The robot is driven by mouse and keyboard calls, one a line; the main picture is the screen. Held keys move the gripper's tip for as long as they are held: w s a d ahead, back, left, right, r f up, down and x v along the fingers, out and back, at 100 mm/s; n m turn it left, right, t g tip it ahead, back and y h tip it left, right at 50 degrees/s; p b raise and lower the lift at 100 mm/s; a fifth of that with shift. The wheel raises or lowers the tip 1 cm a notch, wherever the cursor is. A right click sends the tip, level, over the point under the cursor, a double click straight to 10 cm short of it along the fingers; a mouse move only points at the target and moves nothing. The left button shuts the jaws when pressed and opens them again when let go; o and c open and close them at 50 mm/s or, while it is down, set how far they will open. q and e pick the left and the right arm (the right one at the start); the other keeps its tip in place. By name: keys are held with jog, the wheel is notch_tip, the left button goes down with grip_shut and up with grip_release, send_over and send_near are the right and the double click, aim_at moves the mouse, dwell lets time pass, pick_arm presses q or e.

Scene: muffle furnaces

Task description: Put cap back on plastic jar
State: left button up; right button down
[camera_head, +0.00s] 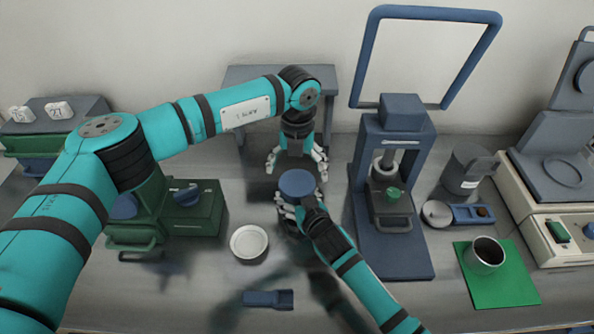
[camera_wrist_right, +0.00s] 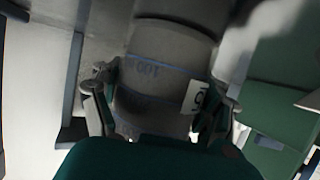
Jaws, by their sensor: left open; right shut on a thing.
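The plastic jar (camera_wrist_right: 155,70) is grey with measuring marks and a white label in the right wrist view. My right gripper (camera_wrist_right: 157,112) is shut around its body, one finger on each side. In the head view the right gripper (camera_head: 299,210) holds the jar in the middle of the table. A blue round cap (camera_head: 297,183) covers the jar's top; how firmly it is seated cannot be told. My left gripper (camera_head: 296,165) is open and empty just behind the cap, fingers pointing down and spread, apart from it in the picture.
A white round dish (camera_head: 249,243) lies left of the jar. A blue press (camera_head: 400,240) stands close on the right and a green device (camera_head: 195,210) on the left. A small blue item (camera_head: 268,299) lies in front. A dark cup (camera_head: 484,255) stands on a green mat (camera_head: 518,288).

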aim_at(297, 182)
pick_arm(q)
notch_tip(297, 182, up, 2)
jog(key=n, duration=0.3)
jog(key=shift+d, duration=0.1)
jog(key=n, duration=0.1)
jog(key=r+n, duration=0.1)
jog(key=shift+r+n, duration=0.25)
jog(key=shift+n, duration=0.15)
jog(key=shift+f, duration=4.05)
jog(key=c, duration=1.2)
jog(key=m, duration=0.7)
